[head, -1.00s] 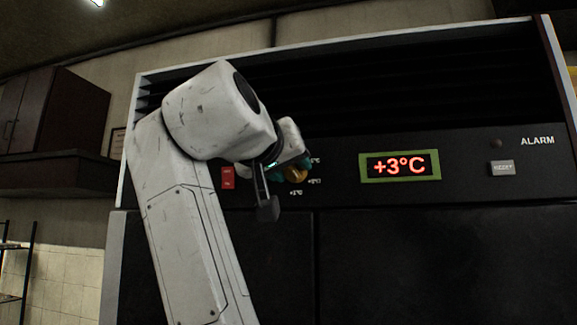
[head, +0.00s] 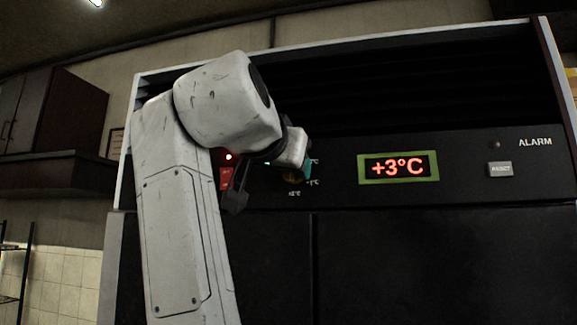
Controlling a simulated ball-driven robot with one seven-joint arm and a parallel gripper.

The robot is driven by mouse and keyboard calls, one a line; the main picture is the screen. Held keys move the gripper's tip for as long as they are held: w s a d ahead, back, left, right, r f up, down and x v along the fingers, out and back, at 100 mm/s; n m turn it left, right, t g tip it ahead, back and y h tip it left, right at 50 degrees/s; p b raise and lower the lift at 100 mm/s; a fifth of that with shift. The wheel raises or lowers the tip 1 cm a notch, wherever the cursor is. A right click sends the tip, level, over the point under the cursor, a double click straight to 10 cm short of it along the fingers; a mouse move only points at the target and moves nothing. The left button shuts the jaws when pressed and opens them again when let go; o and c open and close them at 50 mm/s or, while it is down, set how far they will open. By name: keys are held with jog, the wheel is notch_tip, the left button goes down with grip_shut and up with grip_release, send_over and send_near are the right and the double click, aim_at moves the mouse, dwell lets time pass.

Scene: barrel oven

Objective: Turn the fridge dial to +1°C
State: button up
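A dark block on my wrist hangs down to the left. The display (head: 398,167) reads +3°C in red, in a green frame.
A red switch (head: 226,178) sits on the panel left of the dial, with a small lit red lamp (head: 229,157) above it. A reset button (head: 500,169) is at the right under the ALARM label. Dark vent slats run above and dark doors (head: 440,260) below.

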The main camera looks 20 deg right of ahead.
dwell(0.3)
jog(key=o, duration=1.1)
jog(key=shift+c, duration=0.2)
jog(key=b+v, duration=0.3)
jog(key=v, duration=0.7)
jog(key=shift+s+a+b, duration=0.25)
jog(key=shift+a+b, duration=0.05)
jog(key=shift+b, duration=0.05)
